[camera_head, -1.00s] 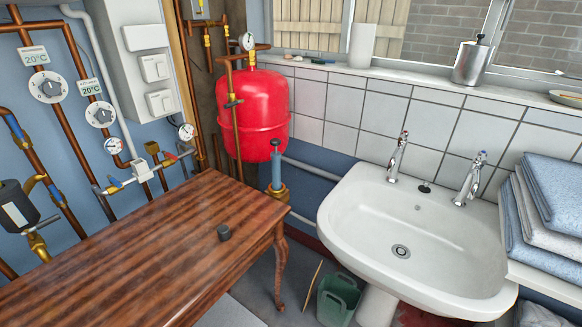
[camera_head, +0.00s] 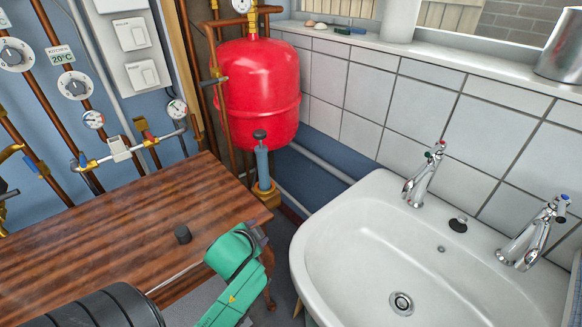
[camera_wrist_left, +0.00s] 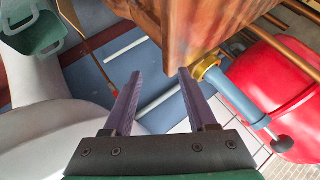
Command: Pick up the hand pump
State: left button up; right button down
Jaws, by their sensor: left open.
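The hand pump (camera_head: 262,165) is a blue upright cylinder with a black knob on top and a brass base. It stands in front of the red tank, just past the table's far right corner. In the left wrist view the hand pump (camera_wrist_left: 240,98) is right of the fingers, its brass collar by the table's edge and its black knob at the lower right. My left gripper (camera_wrist_left: 158,80) is open and empty, apart from the pump. In the head view my green wrist is over the table's right end; the fingers cannot be made out. My right gripper is not seen.
The red tank (camera_head: 258,85) stands behind the pump, with copper pipes on the left. A white sink (camera_head: 340,235) is on the right. A green bucket (camera_wrist_left: 35,25) is on the floor.

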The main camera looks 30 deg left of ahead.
pick_arm(q)
jog(key=w+a+r+m+t+y, duration=0.1)
jog(key=w+a+r+m+t, duration=0.15)
jog(key=r, duration=0.35)
jog(key=w+a+r+m+t+y, duration=0.1)
jog(key=w+a+r+m+t, duration=0.15)
jog(key=r, duration=0.45)
jog(key=w+a+r+m+t+y, duration=0.1)
jog(key=w+r+m+t, duration=0.1)
jog(key=r+m+t, duration=0.3)
jog(key=w+a+n+g+p, duration=0.1)
jog(key=w+a, duration=0.4)
jog(key=w, duration=0.7)
jog(key=shift+w+r+g+p, duration=0.25)
jog(key=shift+r+g+p, duration=0.15)
jog(key=shift+r+p, duration=0.1)
jog(key=shift+s, duration=0.1)
grip_shut()
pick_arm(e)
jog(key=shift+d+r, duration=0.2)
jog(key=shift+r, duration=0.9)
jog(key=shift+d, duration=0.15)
